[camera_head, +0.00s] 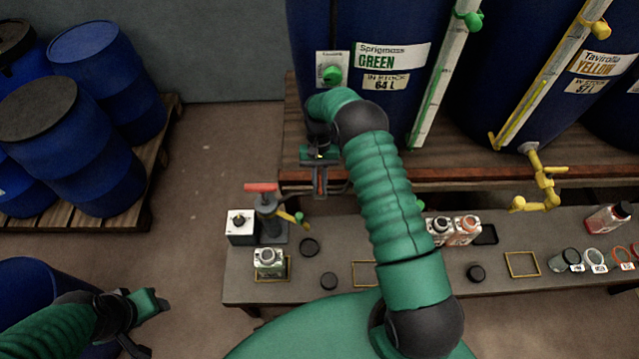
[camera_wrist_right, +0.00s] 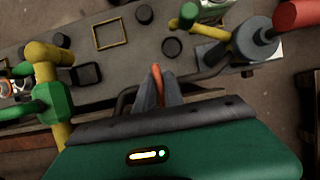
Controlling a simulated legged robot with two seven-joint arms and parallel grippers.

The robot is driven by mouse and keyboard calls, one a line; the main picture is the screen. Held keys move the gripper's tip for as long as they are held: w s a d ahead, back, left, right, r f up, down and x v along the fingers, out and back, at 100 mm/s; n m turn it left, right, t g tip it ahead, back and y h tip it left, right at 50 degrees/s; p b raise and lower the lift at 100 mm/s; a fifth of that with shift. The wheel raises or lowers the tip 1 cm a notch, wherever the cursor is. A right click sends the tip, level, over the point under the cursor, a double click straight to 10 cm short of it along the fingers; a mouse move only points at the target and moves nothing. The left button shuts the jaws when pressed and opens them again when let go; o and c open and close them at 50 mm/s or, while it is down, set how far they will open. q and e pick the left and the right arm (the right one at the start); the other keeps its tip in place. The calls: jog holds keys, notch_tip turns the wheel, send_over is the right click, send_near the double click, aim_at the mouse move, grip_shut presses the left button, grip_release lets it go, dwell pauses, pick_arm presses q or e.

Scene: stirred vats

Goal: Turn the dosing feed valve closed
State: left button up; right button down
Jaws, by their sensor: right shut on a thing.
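My right gripper (camera_head: 320,192) reaches down in front of the Sprigmoss GREEN vat (camera_head: 395,75), near the back edge of the bench. In the right wrist view its dark fingers (camera_wrist_right: 157,85) are shut on a narrow orange-red lever (camera_wrist_right: 156,72). I take this as the dosing feed valve's handle; the valve body is hidden behind my gripper. In the head view a trace of red also shows between the fingers. My left gripper (camera_head: 150,315) is at the lower left, away from the bench; its finger opening is unclear.
The bench (camera_head: 430,275) holds a red-handled dosing stand (camera_head: 262,187), a white switch box (camera_head: 240,225), jars, black caps and yellow frames. A yellow tap (camera_head: 540,180) hangs at right. Blue drums (camera_head: 45,115) stand on a pallet at left. The floor between is clear.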

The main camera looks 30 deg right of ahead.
jog(key=shift+w+d+r, duration=0.1)
jog(key=shift+w+r, duration=0.05)
jog(key=shift+w, duration=0.1)
jog(key=c, duration=1.8)
grip_release()
jog(key=o, duration=0.3)
jog(key=shift+o, duration=0.2)
jog(key=shift+s, duration=0.1)
